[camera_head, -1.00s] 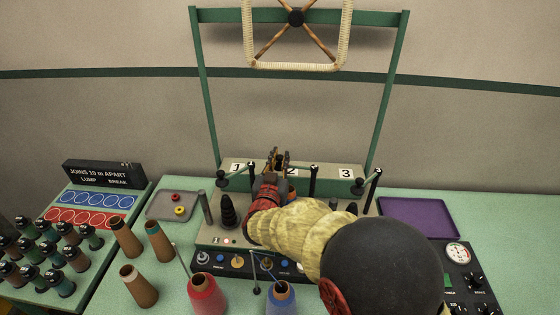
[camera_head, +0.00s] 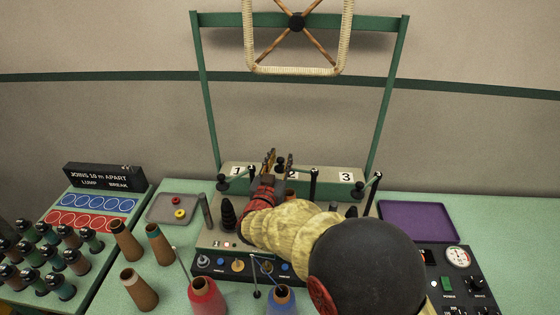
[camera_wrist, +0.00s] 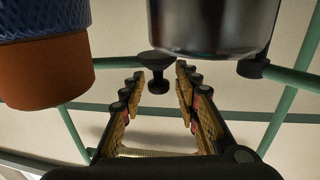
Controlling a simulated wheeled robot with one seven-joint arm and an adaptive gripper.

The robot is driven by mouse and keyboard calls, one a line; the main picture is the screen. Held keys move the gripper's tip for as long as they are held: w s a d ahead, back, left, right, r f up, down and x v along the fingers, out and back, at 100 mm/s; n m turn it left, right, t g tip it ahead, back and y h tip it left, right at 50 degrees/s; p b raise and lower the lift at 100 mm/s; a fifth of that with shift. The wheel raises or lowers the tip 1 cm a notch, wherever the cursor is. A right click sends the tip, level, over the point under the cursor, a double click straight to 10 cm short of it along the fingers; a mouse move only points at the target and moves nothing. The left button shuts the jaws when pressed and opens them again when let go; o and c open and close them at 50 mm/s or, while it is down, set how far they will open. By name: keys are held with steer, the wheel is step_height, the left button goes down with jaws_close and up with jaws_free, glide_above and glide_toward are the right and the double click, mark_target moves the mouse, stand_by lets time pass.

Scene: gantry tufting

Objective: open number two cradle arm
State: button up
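The machine's back panel (camera_head: 325,177) carries number plates 1 (camera_head: 237,171), 2 (camera_head: 293,175) and 3 (camera_head: 346,176). My gripper (camera_head: 279,160) is at the number 2 plate, its two fingers spread. A black knob (camera_head: 281,163) shows between the fingers, beside that plate. In the wrist view, the black knob (camera_wrist: 155,68) lies between the open fingertips (camera_wrist: 158,76), with gaps on both sides. A dark upright post (camera_head: 313,184) stands to the right of the plate. My arm hides the number two cradle arm's lower part.
Cradle arms with black knobs stand at number 1 (camera_head: 223,184) and number 3 (camera_head: 358,189). In the wrist view, a blue-and-orange cone (camera_wrist: 45,85) and a grey metal cylinder (camera_wrist: 212,25) are close to my gripper. A green gantry frame (camera_head: 390,95) rises behind.

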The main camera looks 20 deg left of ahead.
steer(key=shift+o, duration=0.3)
steer(key=s+d, duration=0.1)
steer(key=s, duration=1.1)
steer(key=shift+c, duration=0.4)
